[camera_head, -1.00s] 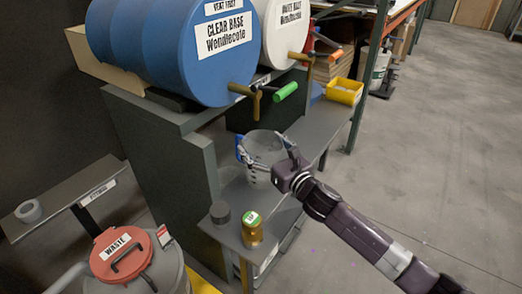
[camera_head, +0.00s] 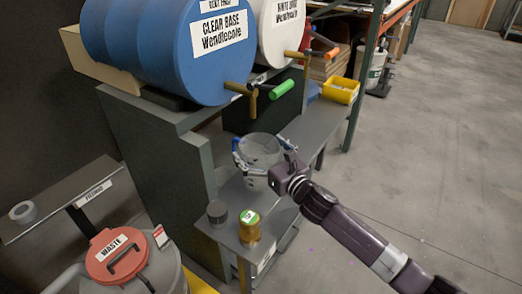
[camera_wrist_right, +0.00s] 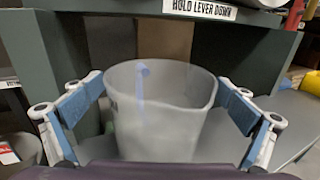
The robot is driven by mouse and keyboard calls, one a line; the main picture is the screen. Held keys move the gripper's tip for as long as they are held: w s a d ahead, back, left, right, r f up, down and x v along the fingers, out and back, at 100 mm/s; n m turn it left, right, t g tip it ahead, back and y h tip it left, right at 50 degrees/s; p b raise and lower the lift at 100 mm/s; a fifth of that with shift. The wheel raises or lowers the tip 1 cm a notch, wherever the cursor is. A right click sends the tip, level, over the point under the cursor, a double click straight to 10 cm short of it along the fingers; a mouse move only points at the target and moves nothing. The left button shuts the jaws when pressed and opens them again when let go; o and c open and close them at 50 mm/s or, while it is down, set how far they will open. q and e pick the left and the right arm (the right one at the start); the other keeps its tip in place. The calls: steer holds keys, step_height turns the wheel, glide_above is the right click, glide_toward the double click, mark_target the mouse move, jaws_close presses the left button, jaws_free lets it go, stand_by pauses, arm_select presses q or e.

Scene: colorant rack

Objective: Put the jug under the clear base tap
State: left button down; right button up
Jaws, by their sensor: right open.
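The jug (camera_head: 259,152) is a translucent grey pouring jug standing upright on the grey shelf, below the clear base tap (camera_head: 243,91). That brass tap with a green lever (camera_head: 282,89) sticks out of the blue drum marked CLEAR BASE (camera_head: 190,60). My right gripper (camera_head: 262,160) is open, with one blue-padded finger on each side of the jug. The jug (camera_wrist_right: 160,115) also fills the middle of the right wrist view, between the spread pads. Whether its mouth is exactly under the spout cannot be told. My left gripper is out of view.
A white drum (camera_head: 285,30) with an orange-levered tap stands to the right. A gold tin (camera_head: 250,227) and a dark grey pot (camera_head: 217,213) sit at the shelf's near end. A red-lidded waste bin (camera_head: 118,255) is at lower left. The floor to the right is clear.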

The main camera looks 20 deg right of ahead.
mark_target(271, 159)
steer(key=v, duration=1.2)
steer(key=shift+r+p, duration=0.15)
steer(key=shift+p, duration=0.25)
steer(key=s+d+f+m+g+h, duration=0.1)
steer(key=s+f+m+g+h, duration=0.2)
steer(key=s+f+m, duration=0.65)
steer(key=s+d+f+m+g+h, duration=0.25)
steer(key=f+m, duration=0.25)
steer(key=m, duration=0.9)
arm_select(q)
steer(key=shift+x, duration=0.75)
arm_select(e)
steer(key=s+a+f+m+g, duration=0.3)
steer(key=s+f+m+g, duration=0.1)
steer(key=s+m, duration=0.3)
steer(key=s+a+f+m+g, duration=0.3)
steer(key=s+m, duration=0.3)
steer(key=s, duration=0.4)
steer(key=shift+s+a+f+m+g+y, duration=0.3)
steer(key=shift+a+f+m+g+y, duration=0.1)
steer(key=shift+g, duration=0.35)
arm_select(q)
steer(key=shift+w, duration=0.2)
arm_select(e)
steer(key=shift+d, duration=0.1)
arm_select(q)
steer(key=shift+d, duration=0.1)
arm_select(e)
steer(key=shift+f, duration=0.1)
